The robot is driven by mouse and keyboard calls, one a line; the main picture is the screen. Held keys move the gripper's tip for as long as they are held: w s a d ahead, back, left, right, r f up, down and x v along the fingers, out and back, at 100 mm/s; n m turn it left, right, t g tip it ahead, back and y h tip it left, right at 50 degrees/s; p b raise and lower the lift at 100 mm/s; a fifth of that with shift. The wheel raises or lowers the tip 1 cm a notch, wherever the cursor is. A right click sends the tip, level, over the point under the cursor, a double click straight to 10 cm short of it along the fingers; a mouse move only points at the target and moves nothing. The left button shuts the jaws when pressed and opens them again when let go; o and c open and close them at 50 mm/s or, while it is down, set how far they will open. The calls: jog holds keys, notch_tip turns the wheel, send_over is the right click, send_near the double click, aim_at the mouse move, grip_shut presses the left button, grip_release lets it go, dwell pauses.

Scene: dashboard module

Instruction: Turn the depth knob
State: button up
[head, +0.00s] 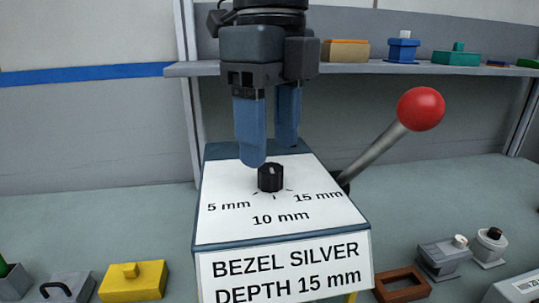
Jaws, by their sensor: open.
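The depth knob (270,178) is a small black knob with a pale pointer line on top. It stands on the white sloped face of the dashboard module (225,223), above the printed marks 5 mm, 10 mm and 15 mm. The pointer line seems to run roughly front to back; which mark it indicates I cannot tell. The front label reads BEZEL SILVER, DEPTH 15 mm. My gripper (268,150) points down with two blue fingers apart, just above and behind the knob in the picture. It is open and holds nothing. Whether a finger touches the knob is unclear.
A lever with a red ball (421,109) rises right of the module. A shelf (350,69) behind carries several small coloured parts. A yellow block (133,281) lies front left. A brown frame (402,285) and grey parts lie front right.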

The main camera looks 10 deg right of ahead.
aim_at(270, 167)
jog(key=shift+f, duration=1.7)
jog(key=c, duration=1.1)
